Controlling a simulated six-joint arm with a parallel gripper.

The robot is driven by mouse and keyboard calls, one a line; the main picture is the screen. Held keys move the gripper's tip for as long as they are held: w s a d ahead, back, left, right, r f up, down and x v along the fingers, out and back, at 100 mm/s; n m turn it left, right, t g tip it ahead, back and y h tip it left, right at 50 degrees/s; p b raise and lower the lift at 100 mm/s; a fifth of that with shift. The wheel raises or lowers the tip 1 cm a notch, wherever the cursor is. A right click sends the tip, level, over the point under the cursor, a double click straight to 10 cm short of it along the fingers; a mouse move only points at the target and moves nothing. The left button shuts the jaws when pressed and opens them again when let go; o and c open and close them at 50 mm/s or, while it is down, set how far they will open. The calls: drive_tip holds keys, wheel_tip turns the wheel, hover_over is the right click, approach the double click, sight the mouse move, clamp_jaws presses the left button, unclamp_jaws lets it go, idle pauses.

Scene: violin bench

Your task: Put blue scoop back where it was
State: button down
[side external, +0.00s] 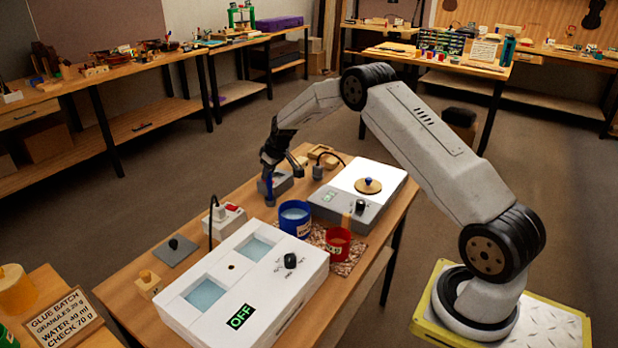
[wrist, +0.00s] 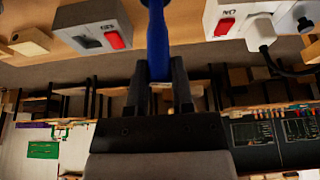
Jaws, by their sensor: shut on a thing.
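The blue scoop (wrist: 157,40) is between the two dark fingers of my gripper (wrist: 159,75) in the wrist view. My gripper is shut on its handle. In the side external view, my gripper (side external: 275,158) is over the far part of the bench, and the blue scoop (side external: 269,188) hangs upright below it, in front of a grey box. The scoop's lower end is out of the wrist view, and I cannot tell whether it touches the bench. A blue cup (side external: 295,220) and a red cup (side external: 338,242) stand nearer the middle.
A grey switch box (wrist: 88,32) with a red rocker is beside the scoop. A white socket box (side external: 228,218) with a plug stands left of the blue cup. A white two-well bath (side external: 245,285) and a white-topped heater (side external: 365,195) flank the cups.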

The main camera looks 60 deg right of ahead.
sight(270, 197)
drive_tip(key=shift+w+f, duration=0.15)
drive_tip(key=shift+f, duration=1.75)
drive_tip(key=shift+c, duration=2.4)
unclamp_jaws()
drive_tip(key=shift+r, duration=0.2)
drive_tip(key=v, duration=1.2)
drive_tip(key=shift+d, duration=0.1)
